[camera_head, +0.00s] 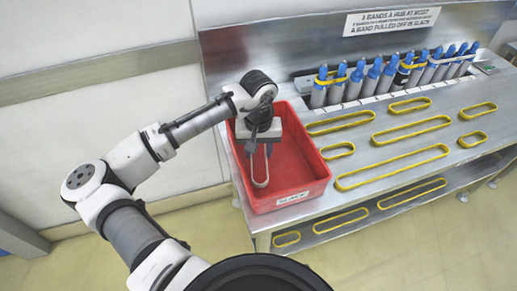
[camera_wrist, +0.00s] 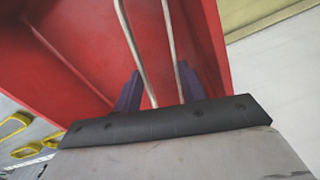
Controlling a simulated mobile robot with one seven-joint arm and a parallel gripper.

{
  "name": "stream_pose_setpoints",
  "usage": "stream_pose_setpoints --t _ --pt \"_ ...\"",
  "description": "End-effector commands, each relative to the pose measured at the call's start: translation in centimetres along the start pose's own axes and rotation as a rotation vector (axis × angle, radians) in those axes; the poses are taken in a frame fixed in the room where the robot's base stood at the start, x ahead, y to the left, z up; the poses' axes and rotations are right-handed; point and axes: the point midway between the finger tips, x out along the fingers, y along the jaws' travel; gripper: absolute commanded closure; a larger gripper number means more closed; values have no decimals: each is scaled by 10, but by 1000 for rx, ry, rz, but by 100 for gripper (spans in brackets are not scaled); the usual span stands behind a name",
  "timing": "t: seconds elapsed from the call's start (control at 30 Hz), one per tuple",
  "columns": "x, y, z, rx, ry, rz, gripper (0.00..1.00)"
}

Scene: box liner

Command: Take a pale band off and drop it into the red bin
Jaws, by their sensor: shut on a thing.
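My gripper (camera_head: 259,144) is over the red bin (camera_head: 300,190), pointing down. It is shut on a pale band (camera_head: 260,186), which hangs from it as a long narrow loop within the bin's outline. In the wrist view, the purple fingers of my gripper (camera_wrist: 160,88) have the pale band (camera_wrist: 172,40) between them, its two strands running away in front of the red bin wall (camera_wrist: 212,45). Whether the band touches the bin floor I cannot tell. No other band shows in the bin.
A row of grey hubs with blue tops (camera_head: 372,75) stands at the back of the metal bench, with bands around some. Several yellow bands (camera_head: 392,167) lie flat on the bench, more on the shelf below (camera_head: 340,220). A sign (camera_head: 392,20) hangs behind.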

Motion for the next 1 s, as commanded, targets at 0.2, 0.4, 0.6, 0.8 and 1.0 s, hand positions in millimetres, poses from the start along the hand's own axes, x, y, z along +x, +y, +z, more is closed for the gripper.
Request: stream_pose_setpoints --t 0.2,0.4,0.6,0.8,1.0 --pt "0 0 0 0 0 0 55" --pt "0 0 0 0 0 0 34" --pt "0 0 0 0 0 0 34" --pt "-13 0 -1 0 3 0 34" --pt "-54 1 -1 2 5 1 34"
